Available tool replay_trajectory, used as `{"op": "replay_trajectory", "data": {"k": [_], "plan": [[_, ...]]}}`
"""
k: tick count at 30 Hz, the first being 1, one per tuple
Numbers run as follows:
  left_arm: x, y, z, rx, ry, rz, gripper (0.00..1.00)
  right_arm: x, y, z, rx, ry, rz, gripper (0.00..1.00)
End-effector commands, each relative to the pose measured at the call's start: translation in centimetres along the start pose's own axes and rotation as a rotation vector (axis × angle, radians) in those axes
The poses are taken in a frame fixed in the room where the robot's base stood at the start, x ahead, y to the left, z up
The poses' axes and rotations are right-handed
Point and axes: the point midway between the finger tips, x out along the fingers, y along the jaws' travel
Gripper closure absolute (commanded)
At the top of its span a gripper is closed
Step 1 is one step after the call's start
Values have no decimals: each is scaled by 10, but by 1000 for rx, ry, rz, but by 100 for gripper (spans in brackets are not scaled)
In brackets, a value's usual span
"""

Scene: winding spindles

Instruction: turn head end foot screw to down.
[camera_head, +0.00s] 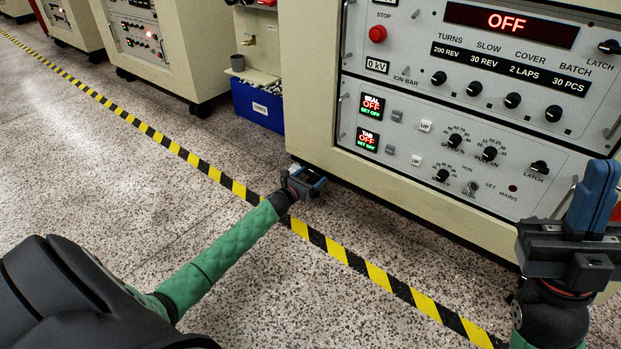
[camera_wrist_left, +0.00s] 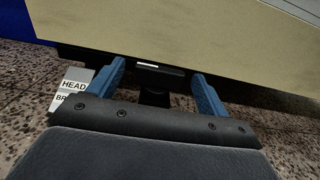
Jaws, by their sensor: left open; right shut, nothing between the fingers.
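My left gripper (camera_head: 308,183) is low at the near left bottom corner of the cream cabinet (camera_head: 300,95), just above the floor. In the left wrist view its two blue fingers (camera_wrist_left: 158,76) are apart, under the cabinet's lower edge. A dark foot-like part (camera_wrist_left: 154,97) shows between them, with a pale strip (camera_wrist_left: 147,66) above it; I cannot tell whether a finger touches it. A light tag (camera_wrist_left: 75,84) reading "HEAD" and a partly hidden "BR" stands left of the fingers. My right gripper (camera_head: 592,200) is shut and empty, fingers upward, before the cabinet's right side.
The control panel (camera_head: 450,175) with knobs and latches fills the cabinet's front; its display (camera_head: 508,22) reads OFF. A blue bin (camera_head: 258,106) stands left of the cabinet. A yellow-black floor stripe (camera_head: 215,174) runs past my left gripper. The speckled floor at left is clear.

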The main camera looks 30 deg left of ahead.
Motion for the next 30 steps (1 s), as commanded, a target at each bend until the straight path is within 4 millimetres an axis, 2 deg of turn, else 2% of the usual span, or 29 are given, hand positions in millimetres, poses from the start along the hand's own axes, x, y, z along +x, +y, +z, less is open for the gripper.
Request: {"op": "replay_trajectory", "data": {"k": [1, 7, 16, 23, 30], "plan": [[0, 0, 0, 0, 0, 0, 28, -1, 0, 0, 0, -3, -1, 100], [0, 0, 0, 0, 0, 0, 67, -2, 0, 1, -1, -5, -3, 100], [0, 1, 0, 1, 0, -24, 66, -2, 0, 1, -2, -5, -4, 100], [0, 4, -1, 3, 2, -106, 66, 0, 0, 0, -7, 7, -1, 100], [0, 6, -1, 2, 1, -218, 66, 14, 0, -7, -24, 62, 11, 100]]}}
